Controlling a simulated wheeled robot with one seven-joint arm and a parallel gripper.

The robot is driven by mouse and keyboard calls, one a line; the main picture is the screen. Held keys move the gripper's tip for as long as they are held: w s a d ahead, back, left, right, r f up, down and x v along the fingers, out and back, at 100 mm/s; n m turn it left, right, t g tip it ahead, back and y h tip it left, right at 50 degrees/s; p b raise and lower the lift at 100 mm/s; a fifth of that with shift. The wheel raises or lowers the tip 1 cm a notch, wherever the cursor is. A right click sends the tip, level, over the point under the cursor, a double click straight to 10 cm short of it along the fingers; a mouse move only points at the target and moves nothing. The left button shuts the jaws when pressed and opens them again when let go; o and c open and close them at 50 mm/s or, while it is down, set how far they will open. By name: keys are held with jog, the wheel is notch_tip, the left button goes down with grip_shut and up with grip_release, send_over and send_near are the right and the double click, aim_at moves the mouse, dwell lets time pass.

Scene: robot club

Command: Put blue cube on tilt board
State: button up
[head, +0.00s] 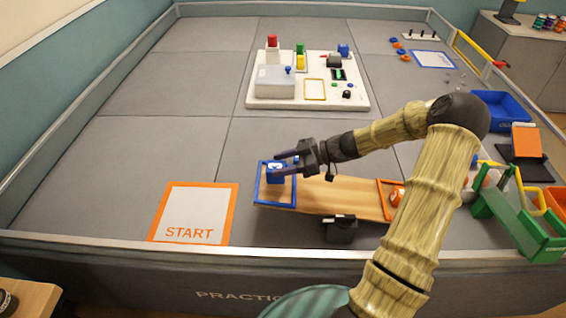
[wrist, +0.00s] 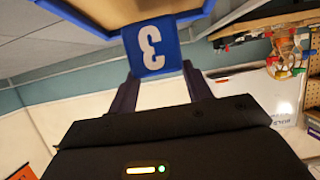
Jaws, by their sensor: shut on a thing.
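The blue cube (head: 275,174) is between the fingers of my gripper (head: 284,165), at the blue-framed left end of the tilt board (head: 340,196). In the wrist view the blue cube (wrist: 153,47) shows a white 3 on its face, and my gripper (wrist: 158,85) has a finger on each side of it. The tilt board is a long wooden plank over a dark base, with a blue frame at its left end and an orange frame at its right. An orange object (head: 396,196) sits in the orange frame. I cannot tell whether the cube touches the board.
A white START square (head: 195,214) with an orange border lies left of the board. A white panel (head: 358,100) with blocks and a grey box stands behind. A green stand (head: 520,215) and blue bin (head: 502,110) are at the right.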

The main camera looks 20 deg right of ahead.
jog(key=shift+f+b, duration=0.7)
jog(key=shift+b, duration=0.15)
dwell(0.3)
jog(key=o, duration=1)
jog(key=shift+o, duration=0.2)
jog(key=shift+d+r, duration=0.1)
jog(key=v, duration=1.7)
